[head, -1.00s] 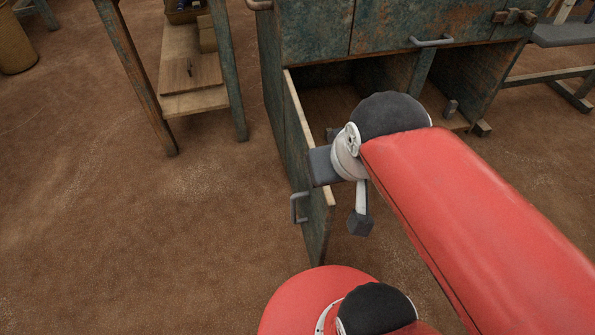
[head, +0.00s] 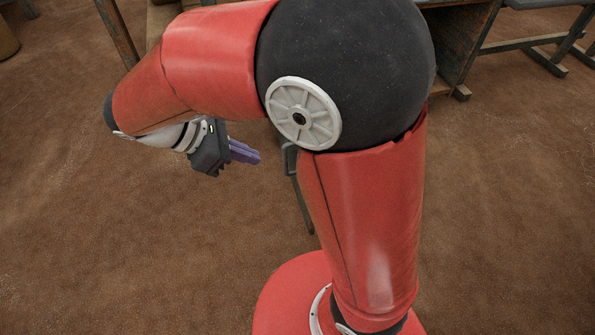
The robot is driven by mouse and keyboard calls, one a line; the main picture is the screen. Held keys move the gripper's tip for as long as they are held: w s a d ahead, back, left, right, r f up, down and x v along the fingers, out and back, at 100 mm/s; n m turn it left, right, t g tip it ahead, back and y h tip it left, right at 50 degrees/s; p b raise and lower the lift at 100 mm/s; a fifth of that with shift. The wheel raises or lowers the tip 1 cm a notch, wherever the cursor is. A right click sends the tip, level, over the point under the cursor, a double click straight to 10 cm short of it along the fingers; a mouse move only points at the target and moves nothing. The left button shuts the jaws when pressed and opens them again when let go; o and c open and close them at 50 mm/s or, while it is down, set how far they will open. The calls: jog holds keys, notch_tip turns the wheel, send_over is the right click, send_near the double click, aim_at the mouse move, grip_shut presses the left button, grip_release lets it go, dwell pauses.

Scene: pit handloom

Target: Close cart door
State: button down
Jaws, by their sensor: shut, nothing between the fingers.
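The cart (head: 466,38) stands behind my arm, with only part of its right side clearly showing. Its open door (head: 301,196) juts out towards me, seen nearly edge-on below my arm's elbow. The grey door handle (head: 289,158) shows just left of my red upper arm. My gripper (head: 257,155) is to the left of the door, its purple fingers pointing right towards the handle. The fingers are shut and empty. They look a little apart from the handle. Most of the door and the cart's opening are hidden by my arm.
A wooden table's leg (head: 117,32) stands at the upper left, behind my arm. A bench (head: 560,45) stands at the upper right. The brown earth floor is clear to the left and right of my base.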

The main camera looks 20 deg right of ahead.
jog(key=d+r+b+x, duration=0.2)
jog(key=x, duration=1)
jog(key=shift+d+f, duration=0.25)
jog(key=shift+f, duration=0.05)
